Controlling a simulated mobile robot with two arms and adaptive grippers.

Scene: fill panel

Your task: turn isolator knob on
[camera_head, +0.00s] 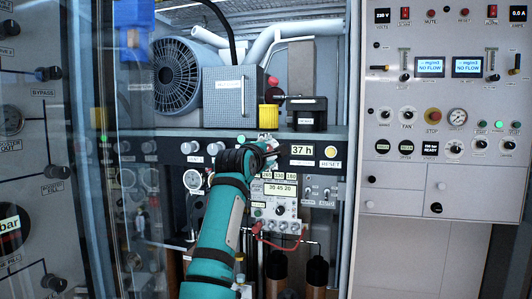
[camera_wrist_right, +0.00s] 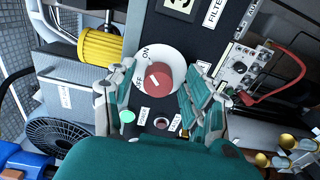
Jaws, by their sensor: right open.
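The isolator knob (camera_wrist_right: 163,73) is red with a short white mark and sits on a white round plate marked ON and OFF. The mark lies on the side near the OFF label; its exact angle is hard to read. My right gripper (camera_wrist_right: 155,88) is open, with one finger on each side of the knob; I cannot tell whether either finger touches it. In the head view my right gripper (camera_head: 262,152) is at the panel strip below the shelf and hides the knob. My left gripper is not in view.
A yellow cylinder (camera_wrist_right: 101,46) is close to the knob; a grey box (camera_head: 230,93) and a fan (camera_head: 177,76) are above the strip. A meter with a red cable (camera_head: 278,207) is below. A glass door (camera_head: 125,200) is at left, a control panel (camera_head: 410,190) at right.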

